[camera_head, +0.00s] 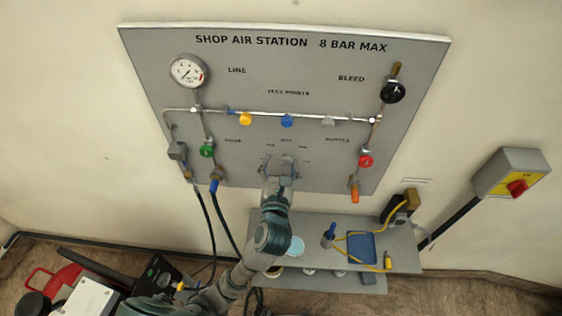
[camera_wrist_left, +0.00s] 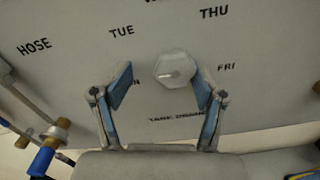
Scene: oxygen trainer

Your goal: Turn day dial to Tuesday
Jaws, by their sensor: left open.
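The day dial (camera_wrist_left: 175,70) is a small, pale, faceted knob on the grey panel (camera_head: 250,65). In the left wrist view, TUE is up and left of it, THU up and right, FRI to its right. WED is nearly cut off at the top, and MON is mostly hidden by a finger. A short mark shows on the knob's face, but I cannot tell which day it points to. My left gripper (camera_head: 279,168) is open, its blue-padded fingers (camera_wrist_left: 164,84) on either side of the dial. No contact shows. In the head view the gripper largely covers the dial.
A pipe with yellow, blue and grey knobs (camera_head: 287,120) runs above the gripper. A green valve (camera_head: 207,150) is left, a red valve (camera_head: 366,161) right. A shelf (camera_head: 403,257) with a blue pad and yellow cord is below. Hoses hang left of my arm.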

